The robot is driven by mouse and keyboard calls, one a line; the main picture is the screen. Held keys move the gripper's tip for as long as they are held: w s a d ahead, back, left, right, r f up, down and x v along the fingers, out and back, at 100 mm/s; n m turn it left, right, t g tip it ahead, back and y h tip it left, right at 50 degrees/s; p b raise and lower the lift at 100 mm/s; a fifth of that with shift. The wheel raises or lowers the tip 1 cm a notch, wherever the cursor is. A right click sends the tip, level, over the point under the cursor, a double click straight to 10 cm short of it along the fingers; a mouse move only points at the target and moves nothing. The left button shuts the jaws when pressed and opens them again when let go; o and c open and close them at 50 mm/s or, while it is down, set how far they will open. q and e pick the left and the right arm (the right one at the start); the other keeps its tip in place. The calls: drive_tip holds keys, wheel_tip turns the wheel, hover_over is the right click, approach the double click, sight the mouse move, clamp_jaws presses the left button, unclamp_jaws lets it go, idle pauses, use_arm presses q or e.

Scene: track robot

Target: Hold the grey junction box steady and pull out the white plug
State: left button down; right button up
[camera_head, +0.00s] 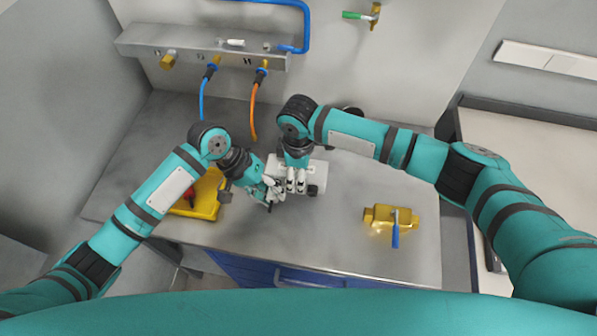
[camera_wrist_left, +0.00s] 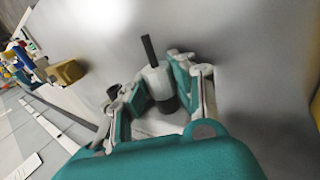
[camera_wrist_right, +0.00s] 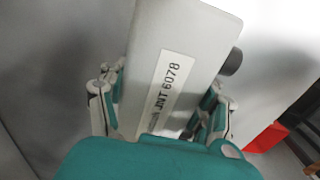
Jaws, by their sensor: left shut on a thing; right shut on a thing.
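The grey junction box (camera_head: 317,172) stands on the steel bench top. My right gripper (camera_head: 297,186) is shut on it from above. In the right wrist view the box (camera_wrist_right: 178,40) lies between the fingers (camera_wrist_right: 160,110), with a label reading JNT 6078. My left gripper (camera_head: 272,196) is at the box's left end. In the left wrist view its fingers (camera_wrist_left: 158,92) are shut on the white plug (camera_wrist_left: 156,80), which has a black cable end. A dark collar shows at the plug's base; I cannot tell how deep it sits.
A yellow tray (camera_head: 207,205) with a red item stands left of the box. A brass valve (camera_head: 381,216) with a blue handle lies to the right. Blue (camera_head: 203,97) and orange (camera_head: 254,108) hoses hang from the rail behind. The bench front is clear.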

sight(269, 211)
use_arm(q)
drive_tip(key=shift+s+a, duration=0.1)
drive_tip(key=shift+s, duration=0.25)
idle(0.7)
drive_tip(key=shift+s+a, duration=0.15)
drive_tip(key=shift+s, duration=0.75)
drive_tip(key=shift+s+a, duration=0.15)
drive_tip(key=shift+s, duration=0.7)
drive_tip(key=shift+r, duration=4)
use_arm(e)
drive_tip(key=o, duration=1.4)
